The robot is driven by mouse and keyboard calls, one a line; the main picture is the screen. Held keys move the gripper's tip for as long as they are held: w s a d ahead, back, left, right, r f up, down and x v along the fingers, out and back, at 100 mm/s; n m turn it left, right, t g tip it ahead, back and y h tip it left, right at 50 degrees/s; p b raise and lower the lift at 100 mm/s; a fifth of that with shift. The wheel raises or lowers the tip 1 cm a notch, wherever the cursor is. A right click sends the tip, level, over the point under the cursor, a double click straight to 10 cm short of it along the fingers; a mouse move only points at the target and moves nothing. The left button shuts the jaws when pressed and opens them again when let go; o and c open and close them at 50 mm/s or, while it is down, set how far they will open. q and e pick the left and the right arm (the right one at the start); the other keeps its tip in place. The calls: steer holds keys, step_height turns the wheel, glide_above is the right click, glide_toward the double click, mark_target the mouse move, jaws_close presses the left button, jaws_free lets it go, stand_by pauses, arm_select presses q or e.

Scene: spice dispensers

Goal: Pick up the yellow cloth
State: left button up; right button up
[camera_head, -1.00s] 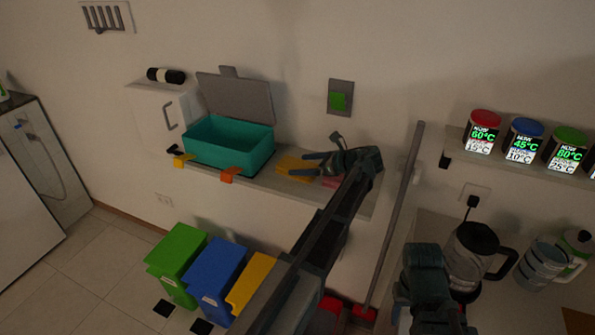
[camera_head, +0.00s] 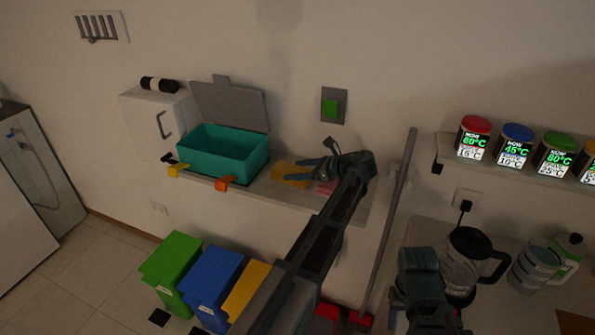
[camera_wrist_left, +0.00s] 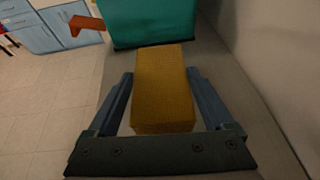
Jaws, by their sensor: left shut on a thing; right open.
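The yellow cloth (camera_head: 287,169) is a thick, block-like folded piece on the narrow ledge, just right of the teal bin. My left gripper (camera_head: 297,170) reaches over the ledge with one finger on each side of the cloth and is shut on it. In the left wrist view the cloth (camera_wrist_left: 163,90) lies lengthwise between the two blue fingers (camera_wrist_left: 160,80). I cannot tell whether it is clear of the ledge. My right gripper (camera_head: 428,300) is open, low at the right near the glass jug, its fingertips hard to make out.
The open teal bin (camera_head: 224,151) with a grey lid stands close beyond the cloth. An orange clip (camera_head: 225,183) hangs at its front. A pink piece (camera_head: 326,187) lies beside my left gripper. A grey post (camera_head: 391,220) stands right of my left arm. The wall is behind the ledge.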

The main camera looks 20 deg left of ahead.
mark_target(298, 172)
arm_select(q)
steer(key=shift+r+p, duration=0.65)
steer(key=shift+r, duration=0.2)
arm_select(e)
steer(key=shift+r, duration=0.85)
arm_select(q)
steer(key=shift+r+p, duration=0.95)
arm_select(e)
steer(key=shift+r, duration=0.95)
steer(key=shift+r+p, duration=0.35)
arm_select(q)
steer(key=s+a, duration=0.1)
steer(key=s, duration=0.7)
steer(key=s+a, duration=0.2)
steer(key=s, duration=0.5)
steer(key=shift+s+a+r, duration=0.3)
steer(key=shift+s+r, duration=0.05)
